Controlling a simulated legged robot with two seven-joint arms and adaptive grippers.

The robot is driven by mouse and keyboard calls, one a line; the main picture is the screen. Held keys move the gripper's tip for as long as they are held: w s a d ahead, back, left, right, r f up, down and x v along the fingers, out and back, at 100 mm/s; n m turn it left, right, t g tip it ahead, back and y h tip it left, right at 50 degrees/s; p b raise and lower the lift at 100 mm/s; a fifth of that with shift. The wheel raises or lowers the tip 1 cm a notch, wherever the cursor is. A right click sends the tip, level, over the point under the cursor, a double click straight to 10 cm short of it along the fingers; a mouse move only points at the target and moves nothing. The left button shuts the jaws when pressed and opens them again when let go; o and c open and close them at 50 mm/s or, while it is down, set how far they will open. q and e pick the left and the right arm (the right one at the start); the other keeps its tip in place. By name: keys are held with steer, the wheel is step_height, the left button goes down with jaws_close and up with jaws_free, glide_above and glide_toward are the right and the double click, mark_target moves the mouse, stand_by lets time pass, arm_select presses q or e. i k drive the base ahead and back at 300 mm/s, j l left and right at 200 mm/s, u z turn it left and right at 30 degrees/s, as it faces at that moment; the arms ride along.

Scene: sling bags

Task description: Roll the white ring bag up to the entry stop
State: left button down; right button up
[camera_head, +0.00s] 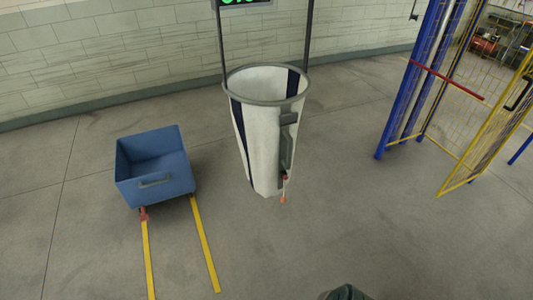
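The white ring bag (260,135) hangs upright in the middle of the view, open at the top. A grey ring (232,92) holds its mouth, and dark vertical bands run down its sides. A grey fitting and a cord with an orange end show on its front right. No part is clearly marked as the entry stop; a red bar (447,80) crosses the blue and yellow mesh enclosure at the right. A small dark part at the bottom edge (346,293) seems to be my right gripper, well below the bag; its fingers are hidden. My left gripper is out of view.
A blue open bin (155,168) stands left of the bag, by two yellow floor lines (204,242). Two dark uprights rise from the ring toward a green-lit display (243,2). A pale block wall is behind. The floor between bag and enclosure is clear.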

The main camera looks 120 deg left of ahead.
mark_target(266, 99)
steer(key=u, duration=3.85)
